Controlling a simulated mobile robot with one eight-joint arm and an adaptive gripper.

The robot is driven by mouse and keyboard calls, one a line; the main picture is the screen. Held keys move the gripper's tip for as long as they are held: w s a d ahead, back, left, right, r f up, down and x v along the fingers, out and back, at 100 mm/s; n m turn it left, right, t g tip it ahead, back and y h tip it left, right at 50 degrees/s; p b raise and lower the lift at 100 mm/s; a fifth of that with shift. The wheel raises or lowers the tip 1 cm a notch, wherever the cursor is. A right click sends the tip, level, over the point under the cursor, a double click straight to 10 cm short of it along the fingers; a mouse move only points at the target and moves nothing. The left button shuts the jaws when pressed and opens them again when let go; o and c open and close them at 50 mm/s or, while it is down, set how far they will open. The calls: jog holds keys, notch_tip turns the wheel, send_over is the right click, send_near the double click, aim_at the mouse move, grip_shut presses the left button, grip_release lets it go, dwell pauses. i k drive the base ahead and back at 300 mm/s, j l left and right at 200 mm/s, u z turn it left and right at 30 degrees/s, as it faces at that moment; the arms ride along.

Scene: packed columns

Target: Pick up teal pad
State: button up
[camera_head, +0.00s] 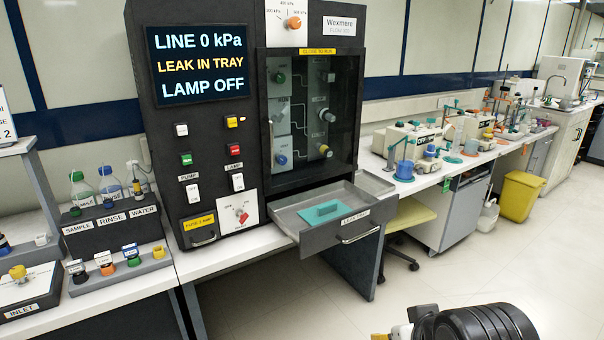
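The teal pad (322,212) lies flat in the open grey drawer tray (287,218) at the lower right of the dark machine. It has a raised ridge on top. The drawer is pulled out, with a silver handle (358,233) on its labelled front. My gripper (392,335) is only partly in view at the bottom edge, right of centre, beside the black arm. It is well in front of and below the drawer, apart from the pad. Its fingertips are cut off or hidden.
The machine (240,130) has a screen reading LEAK IN TRAY, switches and a glazed cabinet (312,110). Bottles and caps (110,190) stand on the bench at left. A stool (408,215) stands behind the drawer, and a yellow bin (521,196) at right. The right foreground floor is clear apart from my arm.

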aim_at(315, 215)
jog(key=i+j+z, duration=0.2)
jog(key=j+z, duration=0.2)
jog(key=i+j+z, duration=0.15)
jog(key=j+z, duration=0.3)
jog(key=j, duration=0.2)
jog(key=j+z, duration=0.4)
jog(key=j, duration=0.15)
jog(key=j+z, duration=0.45)
jog(key=j, duration=0.15)
jog(key=k+j+z, duration=0.1)
jog(key=j+z, duration=0.3)
jog(key=j, duration=0.2)
jog(key=k+j+z, duration=0.2)
jog(key=j+z, duration=0.25)
jog(key=j, duration=0.1)
